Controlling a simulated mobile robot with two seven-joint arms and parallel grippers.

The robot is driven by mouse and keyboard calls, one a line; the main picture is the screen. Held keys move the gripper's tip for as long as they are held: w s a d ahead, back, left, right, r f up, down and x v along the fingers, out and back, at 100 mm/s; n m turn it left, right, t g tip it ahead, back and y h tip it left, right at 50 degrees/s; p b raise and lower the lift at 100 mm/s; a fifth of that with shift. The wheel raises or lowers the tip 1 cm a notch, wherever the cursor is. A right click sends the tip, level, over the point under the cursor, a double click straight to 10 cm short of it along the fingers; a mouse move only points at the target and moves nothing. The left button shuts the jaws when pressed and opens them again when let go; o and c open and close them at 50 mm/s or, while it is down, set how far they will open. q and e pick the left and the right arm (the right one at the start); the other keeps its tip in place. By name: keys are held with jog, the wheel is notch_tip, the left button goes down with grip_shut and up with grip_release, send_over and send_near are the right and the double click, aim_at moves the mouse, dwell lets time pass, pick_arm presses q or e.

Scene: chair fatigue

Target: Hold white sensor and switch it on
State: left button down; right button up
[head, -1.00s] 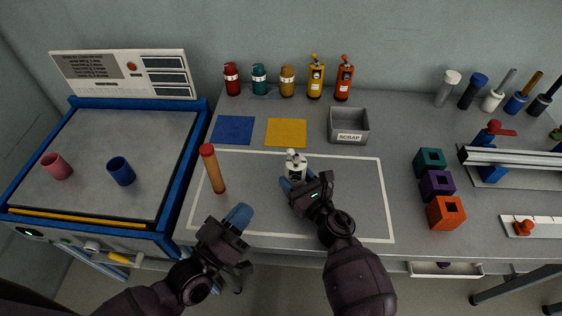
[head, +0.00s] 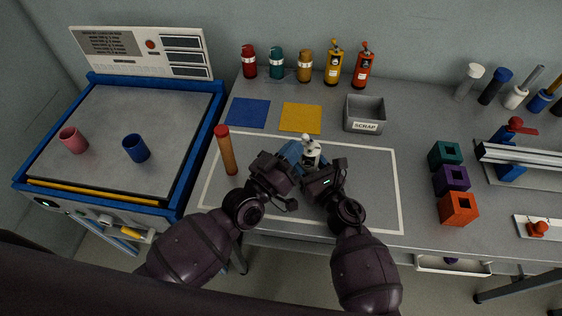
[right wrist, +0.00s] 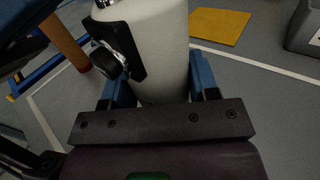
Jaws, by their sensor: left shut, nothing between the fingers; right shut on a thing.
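The white sensor (head: 311,152) stands upright inside the white outline on the bench. My right gripper (head: 308,168) is shut on the sensor. My left gripper (head: 290,154) is shut and empty, with its blue fingertips close beside the sensor's left side. I cannot tell whether they touch it. The lower sensor is hidden by my grippers.
An orange-brown rod with a red top (head: 227,152) stands left of my left gripper. A grey scrap bin (head: 364,114), a yellow mat (head: 300,117) and a blue mat (head: 248,112) lie behind. Coloured blocks (head: 458,208) stand at right. The outlined area right of the sensor is clear.

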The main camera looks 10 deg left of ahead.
pick_arm(q)
jog(key=shift+w+d+r, duration=0.1)
jog(key=shift+w+d, duration=0.15)
jog(key=shift+w, duration=0.15)
jog(key=shift+d+r+m, duration=0.1)
jog(key=shift+m, duration=0.2)
